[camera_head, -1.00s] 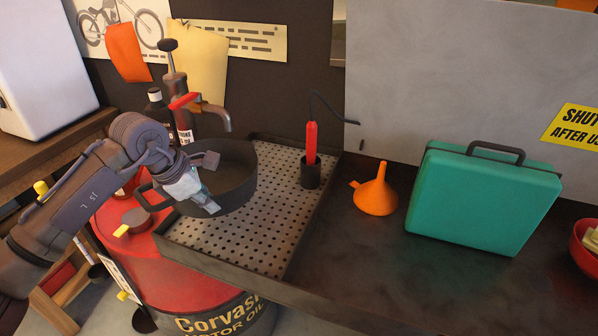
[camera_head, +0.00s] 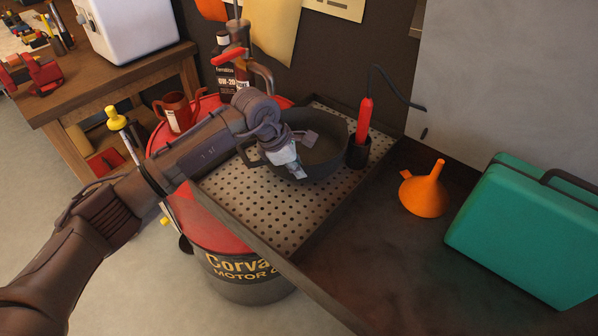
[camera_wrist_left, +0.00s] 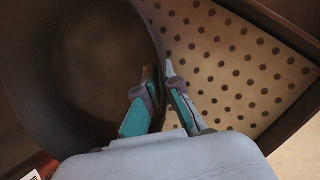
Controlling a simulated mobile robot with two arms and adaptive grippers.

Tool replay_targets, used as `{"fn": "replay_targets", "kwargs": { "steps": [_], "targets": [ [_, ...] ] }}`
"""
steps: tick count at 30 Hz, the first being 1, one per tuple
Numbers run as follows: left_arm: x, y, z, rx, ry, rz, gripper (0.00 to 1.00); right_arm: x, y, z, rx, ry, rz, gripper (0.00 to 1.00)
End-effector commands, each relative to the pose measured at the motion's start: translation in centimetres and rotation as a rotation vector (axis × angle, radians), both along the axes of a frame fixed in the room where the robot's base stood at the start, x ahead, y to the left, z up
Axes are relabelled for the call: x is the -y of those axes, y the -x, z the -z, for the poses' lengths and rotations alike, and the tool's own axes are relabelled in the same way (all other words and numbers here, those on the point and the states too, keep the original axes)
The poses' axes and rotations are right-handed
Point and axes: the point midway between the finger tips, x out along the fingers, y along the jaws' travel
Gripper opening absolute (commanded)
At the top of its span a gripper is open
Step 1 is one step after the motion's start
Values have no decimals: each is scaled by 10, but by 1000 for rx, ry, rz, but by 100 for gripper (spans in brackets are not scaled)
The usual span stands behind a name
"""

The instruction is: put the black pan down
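The round black pan (camera_head: 330,152) is over the back part of the perforated tray (camera_head: 262,207). I cannot tell whether its base touches the tray. My left gripper (camera_head: 303,157) straddles the pan's side wall, one finger inside and one outside. In the left wrist view the pan (camera_wrist_left: 75,65) fills the left side, its wall running between the two gripper fingers (camera_wrist_left: 162,85), which look closed on it. The perforated tray (camera_wrist_left: 235,60) shows right of the wall. My right gripper is not in view.
A dark cup holding a red-handled tool (camera_head: 365,120) stands close to the pan's right side. An orange funnel (camera_head: 425,192) and a teal case (camera_head: 530,230) are further right. A tap (camera_head: 262,75) is behind. A red-topped oil drum (camera_head: 205,215) stands left of the tray.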

Motion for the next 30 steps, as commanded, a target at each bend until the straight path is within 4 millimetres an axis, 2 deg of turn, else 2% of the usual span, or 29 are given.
{"fn": "replay_targets", "kwargs": {
  "steps": [6, 16, 21, 30],
  "targets": [
    [1, 0, 25, -1, 2, 0, 0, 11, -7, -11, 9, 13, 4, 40],
    [0, 0, 31, 2, 2, 1, 0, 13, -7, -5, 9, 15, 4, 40],
    [0, 0, 29, -1, 0, 0, 30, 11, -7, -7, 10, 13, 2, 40],
    [0, 0, 29, -1, 0, 0, 31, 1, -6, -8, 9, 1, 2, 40]
  ]
}}
